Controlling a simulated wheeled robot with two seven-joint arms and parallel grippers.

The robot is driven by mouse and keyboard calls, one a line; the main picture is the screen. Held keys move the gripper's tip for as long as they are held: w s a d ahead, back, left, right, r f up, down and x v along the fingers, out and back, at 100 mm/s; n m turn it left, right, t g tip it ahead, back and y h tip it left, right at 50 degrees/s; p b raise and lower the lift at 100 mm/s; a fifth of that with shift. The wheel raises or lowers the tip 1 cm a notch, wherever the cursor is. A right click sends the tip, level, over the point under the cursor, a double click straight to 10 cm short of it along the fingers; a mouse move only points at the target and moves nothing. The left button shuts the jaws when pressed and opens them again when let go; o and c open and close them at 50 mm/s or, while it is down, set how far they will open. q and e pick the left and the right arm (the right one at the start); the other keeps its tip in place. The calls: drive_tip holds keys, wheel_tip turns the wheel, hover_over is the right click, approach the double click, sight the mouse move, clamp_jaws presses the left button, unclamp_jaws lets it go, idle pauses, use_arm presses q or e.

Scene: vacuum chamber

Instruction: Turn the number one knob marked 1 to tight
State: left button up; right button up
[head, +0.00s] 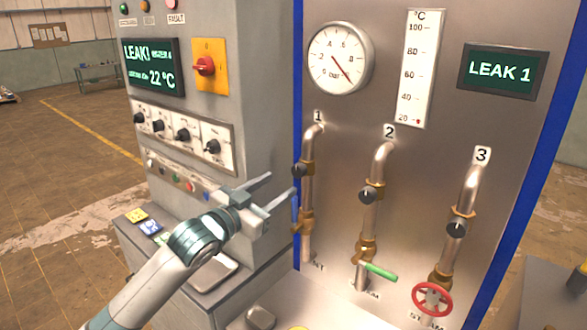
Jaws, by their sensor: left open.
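The pipe marked 1 (308,190) stands at the left of the metal panel, with its label (318,117) above. It bears a small black knob (298,170) on a brass fitting. Lower on it is a valve with a blue lever (295,212), which points up. My left gripper (281,185) is open and empty, just left of pipe 1, its fingers pointing toward the black knob and blue lever. From this view I cannot tell how far the fingers are from the pipe. My right gripper is not in view.
Pipes 2 (373,190) and 3 (466,200) have black knobs, a green lever (380,271) and a red handwheel (432,299). The right display (503,73) reads LEAK 1. A grey control cabinet (262,100) with switches stands behind my left arm. A round gauge (340,57) is above.

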sight(296, 173)
use_arm(q)
drive_tip(key=p+x, duration=0.3)
drive_tip(key=x, duration=0.5)
drive_tip(key=c, duration=1.1)
